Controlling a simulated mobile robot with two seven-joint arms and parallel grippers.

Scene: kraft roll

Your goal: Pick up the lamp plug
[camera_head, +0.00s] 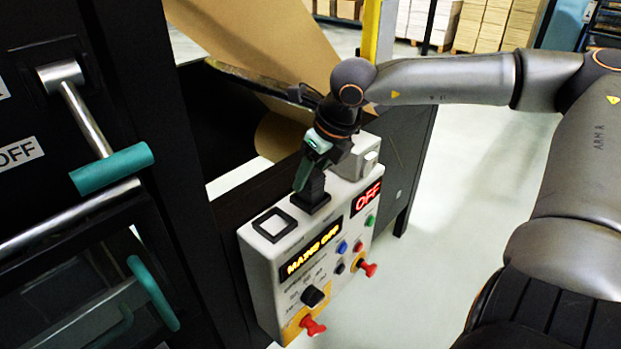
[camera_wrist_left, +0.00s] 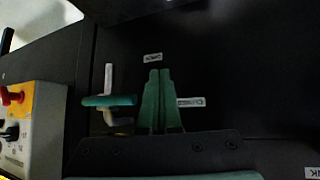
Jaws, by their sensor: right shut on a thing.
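The lamp plug (camera_head: 314,184) is a small dark block at the top of the light control box (camera_head: 257,277) in the head view. My right gripper (camera_head: 303,177) comes down from above and is shut on it; its green fingers hide part of the plug. A dark square base shows directly under the plug, and I cannot tell whether the two touch. My left gripper (camera_wrist_left: 159,78) shows only in the left wrist view, its green fingers together and empty, in front of a dark panel.
The box has a square black-framed fitting (camera_head: 274,224), a "MAINS OFF" display (camera_head: 311,250), a red "OFF" display (camera_head: 367,197), knobs and red buttons. A teal-handled lever (camera_head: 112,168) sticks out at left. Brown kraft paper (camera_head: 265,40) hangs behind.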

